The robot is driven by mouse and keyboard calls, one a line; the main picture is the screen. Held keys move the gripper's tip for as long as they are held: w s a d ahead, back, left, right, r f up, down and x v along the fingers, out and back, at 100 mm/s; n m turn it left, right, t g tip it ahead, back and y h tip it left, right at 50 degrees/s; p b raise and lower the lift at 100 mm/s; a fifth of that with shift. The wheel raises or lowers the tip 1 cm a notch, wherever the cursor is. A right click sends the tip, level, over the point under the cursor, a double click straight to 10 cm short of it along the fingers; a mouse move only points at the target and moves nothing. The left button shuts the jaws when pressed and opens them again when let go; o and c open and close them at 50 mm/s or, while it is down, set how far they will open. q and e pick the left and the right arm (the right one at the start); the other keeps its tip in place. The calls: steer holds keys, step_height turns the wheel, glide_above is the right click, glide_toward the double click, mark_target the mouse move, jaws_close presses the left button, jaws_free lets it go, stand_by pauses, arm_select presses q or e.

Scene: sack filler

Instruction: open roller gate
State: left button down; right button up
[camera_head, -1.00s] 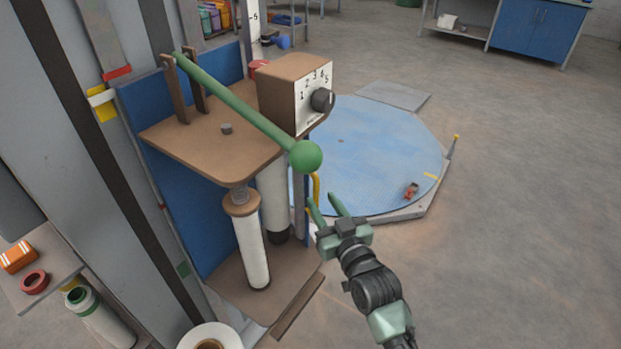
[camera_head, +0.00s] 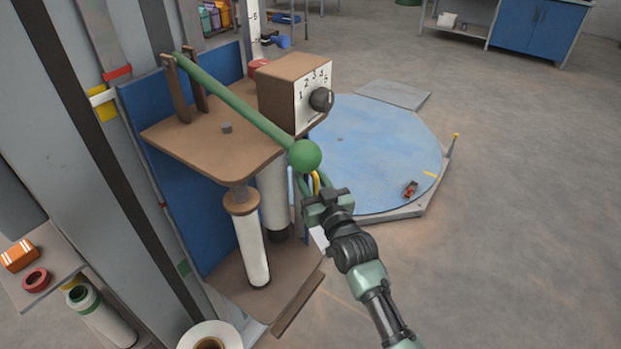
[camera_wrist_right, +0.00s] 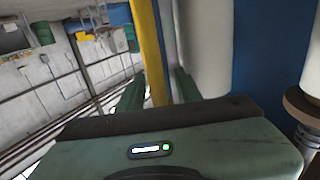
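The sack filler (camera_head: 215,145) stands left of centre, with a blue back panel and brown shelves. A yellow bar (camera_head: 316,183) stands upright at its right side, and it also shows in the right wrist view (camera_wrist_right: 148,45). My right gripper (camera_head: 311,180) is at this bar, just below the green ball (camera_head: 305,156) of a long green lever. In the right wrist view its fingers (camera_wrist_right: 158,88) are apart, with the yellow bar running between them. A gap shows beside the right finger; I cannot tell whether the bar is touched. Which part is the roller gate is unclear. My left gripper is out of view.
A box with a numbered dial (camera_head: 312,95) sits on the upper shelf. White cylinders (camera_head: 252,245) stand below it. A low blue round platform (camera_head: 380,150) lies behind my right gripper. The floor to the right is clear.

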jaws_close()
steer(key=shift+d, duration=0.15)
stand_by(1.0)
